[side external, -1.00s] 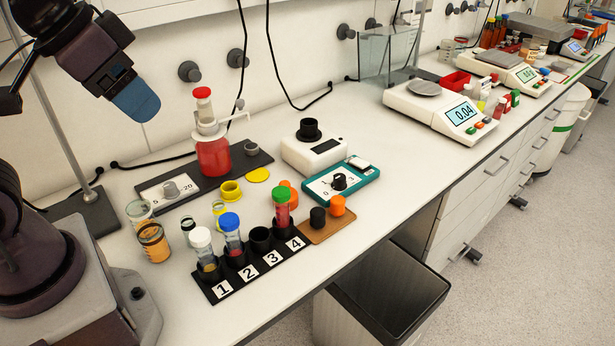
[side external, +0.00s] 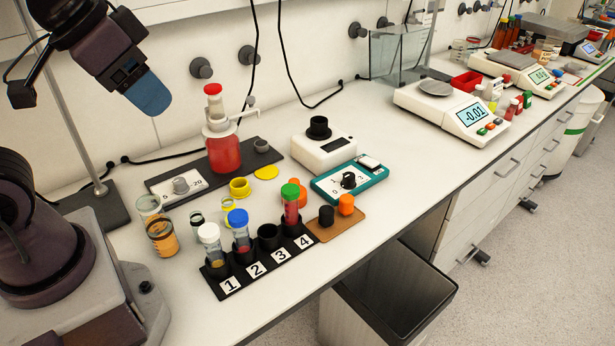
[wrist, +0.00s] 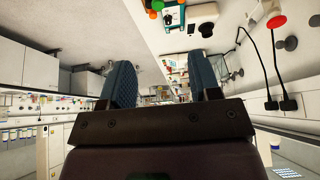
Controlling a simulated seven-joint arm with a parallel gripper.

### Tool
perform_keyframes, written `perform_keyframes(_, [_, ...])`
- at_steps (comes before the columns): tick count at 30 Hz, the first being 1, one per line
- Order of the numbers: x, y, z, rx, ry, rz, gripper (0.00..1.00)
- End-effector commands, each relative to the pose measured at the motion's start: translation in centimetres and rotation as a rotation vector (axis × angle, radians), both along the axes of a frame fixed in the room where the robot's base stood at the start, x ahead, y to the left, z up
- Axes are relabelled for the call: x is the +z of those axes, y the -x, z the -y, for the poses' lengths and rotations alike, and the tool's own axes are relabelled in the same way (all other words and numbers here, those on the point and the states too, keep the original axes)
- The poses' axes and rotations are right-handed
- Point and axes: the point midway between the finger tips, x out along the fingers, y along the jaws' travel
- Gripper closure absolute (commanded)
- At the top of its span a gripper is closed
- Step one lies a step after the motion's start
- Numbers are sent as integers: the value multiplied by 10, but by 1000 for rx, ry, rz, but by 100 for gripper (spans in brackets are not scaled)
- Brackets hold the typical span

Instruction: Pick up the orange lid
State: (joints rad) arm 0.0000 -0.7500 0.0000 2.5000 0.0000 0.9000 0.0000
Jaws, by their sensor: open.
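A small orange cap (side external: 346,204) stands on a brown pad beside a black cap (side external: 326,216). More orange pieces (side external: 301,197) sit behind the green-capped tube, which partly hides them; I cannot tell whether one is a separate lid. My gripper (side external: 150,97), with blue fingers, hangs high at the upper left, well away from all the orange parts. In the wrist view its two fingers (wrist: 161,86) are spread apart with nothing between them. A little orange (wrist: 155,5) shows at that view's top edge.
A numbered black rack (side external: 262,262) holds tubes near the front edge. A teal dial box (side external: 349,180) stands close behind the brown pad (side external: 338,229). A red bottle (side external: 224,150) rises farther back. Bare counter lies right of the teal box.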

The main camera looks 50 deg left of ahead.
Motion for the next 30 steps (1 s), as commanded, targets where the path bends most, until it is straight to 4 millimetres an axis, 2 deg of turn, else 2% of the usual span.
perform_keyframes(6, [-1,0,-2,8,0,-6,43])
perform_keyframes(11, [-20,-9,-6,32,-4,-111,43])
perform_keyframes(15, [-36,-37,-14,42,-25,-237,43])
perform_keyframes(20, [-60,-81,-24,-77,-77,-361,43])
perform_keyframes(26, [-105,-139,-37,-364,-135,-480,43])
perform_keyframes(30, [-146,-176,-45,-624,-159,-523,43])
